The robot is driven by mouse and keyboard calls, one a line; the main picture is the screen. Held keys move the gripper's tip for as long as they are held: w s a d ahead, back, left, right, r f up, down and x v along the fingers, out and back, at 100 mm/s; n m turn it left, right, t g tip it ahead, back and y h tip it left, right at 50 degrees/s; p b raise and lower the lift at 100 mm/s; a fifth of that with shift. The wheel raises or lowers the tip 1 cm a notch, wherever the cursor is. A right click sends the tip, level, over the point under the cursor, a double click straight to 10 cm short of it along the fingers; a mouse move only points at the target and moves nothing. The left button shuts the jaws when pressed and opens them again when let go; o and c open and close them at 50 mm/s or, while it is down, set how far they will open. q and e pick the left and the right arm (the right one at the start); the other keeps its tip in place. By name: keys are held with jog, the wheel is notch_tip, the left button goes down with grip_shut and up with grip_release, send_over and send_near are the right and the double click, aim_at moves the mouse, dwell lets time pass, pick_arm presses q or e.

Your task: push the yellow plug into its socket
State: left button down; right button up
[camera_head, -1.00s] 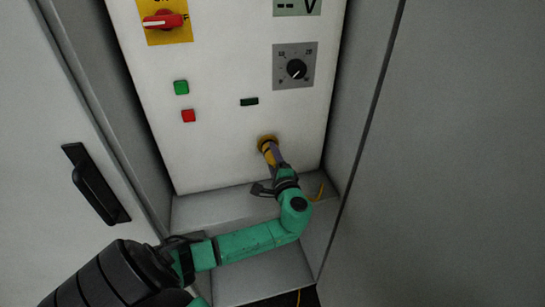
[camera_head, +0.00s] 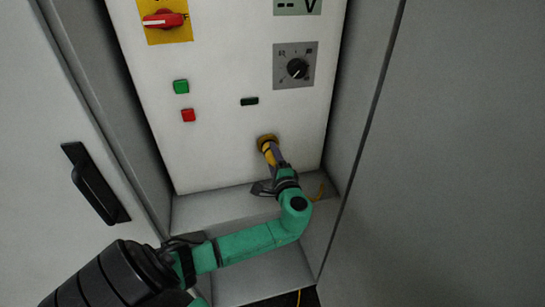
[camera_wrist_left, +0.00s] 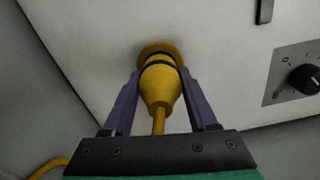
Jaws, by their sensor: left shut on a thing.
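The yellow plug (camera_wrist_left: 160,92) is between the purple fingers of my left gripper (camera_wrist_left: 158,85), which is shut on it. In the left wrist view the plug's front end meets the yellow socket (camera_wrist_left: 160,48) on the white panel, with a dark band near the join. How deep the plug sits cannot be told. In the head view the socket (camera_head: 266,139) is low on the panel, and my left gripper (camera_head: 272,156) with the plug (camera_head: 268,150) points up at it. My right gripper is not in view.
The white panel (camera_head: 220,140) carries a red rotary switch (camera_head: 163,20), a green button (camera_head: 181,86), a red button (camera_head: 188,115) and a black dial (camera_head: 297,68). Grey cabinet walls stand close on both sides. A yellow cable (camera_wrist_left: 48,167) runs below the gripper.

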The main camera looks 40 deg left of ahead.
pick_arm(q)
jog(key=shift+w+a, duration=0.3)
jog(key=shift+a, duration=0.2)
jog(key=shift+c, duration=0.6)
grip_release()
jog(key=shift+s+d+f+b, duration=0.1)
jog(key=shift+s+d+b, duration=0.05)
jog(key=shift+d+b, duration=0.2)
jog(key=b+v, duration=0.3)
jog(key=v, duration=1.1)
jog(key=shift+a, duration=0.1)
